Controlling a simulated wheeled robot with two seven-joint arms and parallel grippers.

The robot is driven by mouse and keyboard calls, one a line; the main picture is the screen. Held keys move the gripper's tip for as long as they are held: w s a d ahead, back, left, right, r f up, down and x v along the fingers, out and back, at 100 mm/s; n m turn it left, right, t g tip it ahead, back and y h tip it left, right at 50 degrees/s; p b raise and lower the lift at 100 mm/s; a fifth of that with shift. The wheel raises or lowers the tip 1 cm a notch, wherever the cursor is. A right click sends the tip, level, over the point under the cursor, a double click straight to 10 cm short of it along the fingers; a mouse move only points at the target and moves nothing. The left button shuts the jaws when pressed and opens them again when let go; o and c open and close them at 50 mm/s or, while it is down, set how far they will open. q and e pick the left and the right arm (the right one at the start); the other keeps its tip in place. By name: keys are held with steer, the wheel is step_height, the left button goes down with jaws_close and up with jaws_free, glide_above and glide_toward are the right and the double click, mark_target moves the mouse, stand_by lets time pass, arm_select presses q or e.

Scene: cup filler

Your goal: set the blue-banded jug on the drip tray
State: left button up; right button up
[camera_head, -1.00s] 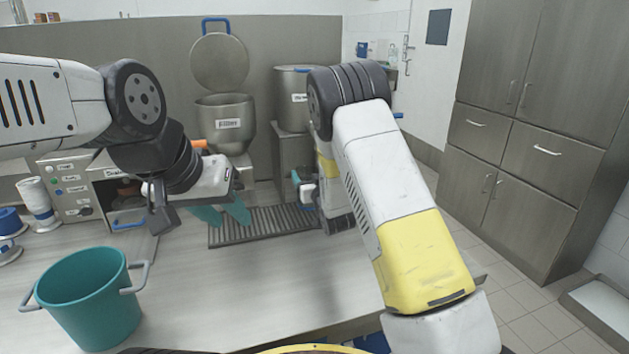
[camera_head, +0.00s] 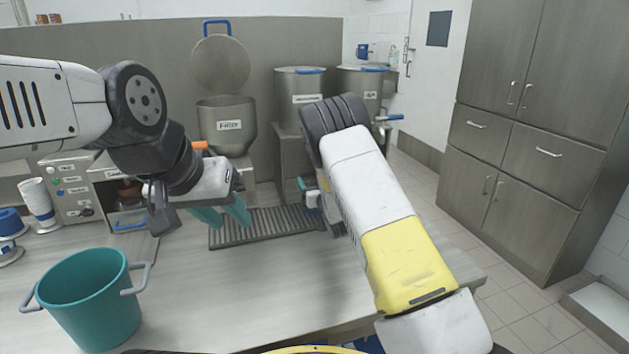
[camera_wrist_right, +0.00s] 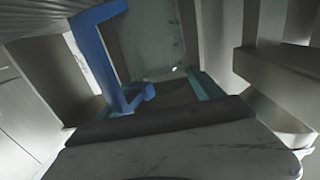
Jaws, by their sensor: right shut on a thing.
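The ribbed metal drip tray (camera_head: 262,226) lies on the counter in front of the hopper machine. My right gripper (camera_head: 303,186) is at the tray's right end, mostly behind my own forearm. In the right wrist view a blue angular handle (camera_wrist_right: 107,55) stands close to my teal fingertips. It appears to belong to the jug in my grip; the jug's body and blue band cannot be made out, and the head view hides it. A ribbed surface, likely the tray (camera_wrist_right: 25,22), shows at upper left there. My left gripper (camera_head: 222,213) is open and empty over the tray's left end.
A teal bucket (camera_head: 88,305) stands at the front left. The hopper (camera_head: 226,130) with raised lid and two steel pots (camera_head: 300,100) stand behind the tray. The counter in front of the tray is clear.

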steer(key=o, duration=2.1)
steer(key=shift+r, duration=0.15)
steer(key=v, duration=1.1)
steer(key=s+d+r+m+g+h, duration=0.3)
steer(key=s+d+r+g, duration=0.35)
steer(key=r, duration=0.55)
steer(key=s+d+r+g, duration=0.1)
steer(key=s+r, duration=0.1)
steer(key=s, duration=0.8)
steer(key=s+d+r+g, duration=0.2)
steer(key=s, duration=0.8)
steer(key=s+d+r+g, duration=0.1)
steer(key=s+d+r, duration=0.1)
steer(key=s, duration=0.8)
steer(key=shift+s, duration=0.3)
